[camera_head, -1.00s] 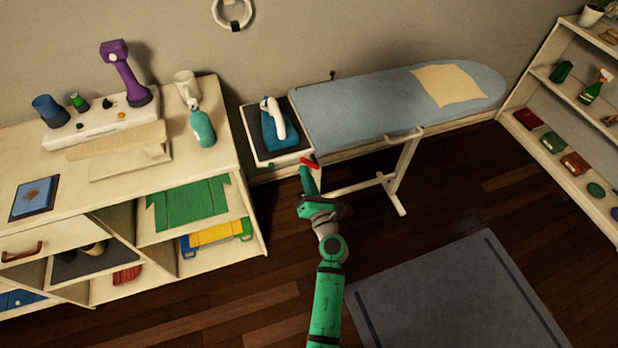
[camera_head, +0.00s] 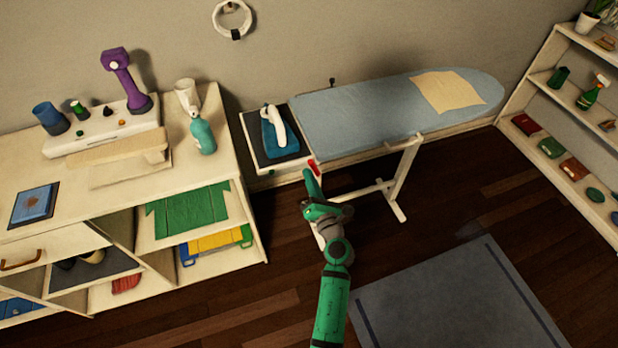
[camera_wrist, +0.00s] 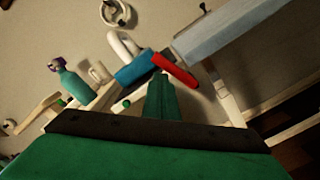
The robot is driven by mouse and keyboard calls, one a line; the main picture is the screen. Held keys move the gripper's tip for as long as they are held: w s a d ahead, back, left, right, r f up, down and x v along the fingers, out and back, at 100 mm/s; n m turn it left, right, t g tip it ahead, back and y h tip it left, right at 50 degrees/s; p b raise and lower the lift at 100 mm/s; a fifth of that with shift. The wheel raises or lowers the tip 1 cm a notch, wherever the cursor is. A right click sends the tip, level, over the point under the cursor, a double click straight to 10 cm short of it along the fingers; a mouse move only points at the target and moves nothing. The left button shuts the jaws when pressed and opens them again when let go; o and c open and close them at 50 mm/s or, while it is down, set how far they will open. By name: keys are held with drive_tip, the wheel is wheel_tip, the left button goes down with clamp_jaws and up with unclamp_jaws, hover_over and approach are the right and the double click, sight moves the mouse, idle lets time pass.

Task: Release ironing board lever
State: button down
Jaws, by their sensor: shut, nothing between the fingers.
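The ironing board (camera_head: 360,112) has a blue-grey cover and white legs, and it stands against the wall. Its red lever (camera_head: 313,167) is at the left end, under the board's edge by the iron rest, and slopes down to the right. In the wrist view the red lever (camera_wrist: 175,71) lies just beyond my fingertips. My gripper (camera_head: 307,172) is shut and empty, with its tip right at the lever's left side. In the wrist view my gripper (camera_wrist: 162,80) points at the lever; whether they touch is hard to tell.
A blue iron (camera_head: 281,137) stands on the rest at the board's left end. A cream cloth (camera_head: 447,92) lies on the board. A cabinet (camera_head: 225,135) with a teal spray bottle (camera_head: 203,135) is at left. A rug (camera_head: 455,300) covers the floor at right.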

drive_tip(key=shift+d+r, duration=0.2)
drive_tip(key=s+a+f, duration=0.1)
drive_tip(key=s+f, duration=0.1)
drive_tip(key=s, duration=0.9)
drive_tip(key=shift+s+a, duration=0.25)
drive_tip(key=s+a+r+m+g+h, duration=0.1)
drive_tip(key=s+r+m+h, duration=0.1)
drive_tip(key=s+m, duration=1.3)
drive_tip(key=s+a+r+m+g+h, duration=0.1)
drive_tip(key=s+a+r+m+h, duration=0.1)
drive_tip(key=s+m, duration=1.3)
drive_tip(key=s, duration=0.5)
drive_tip(key=shift+a+r, duration=0.25)
drive_tip(key=shift+r, duration=0.05)
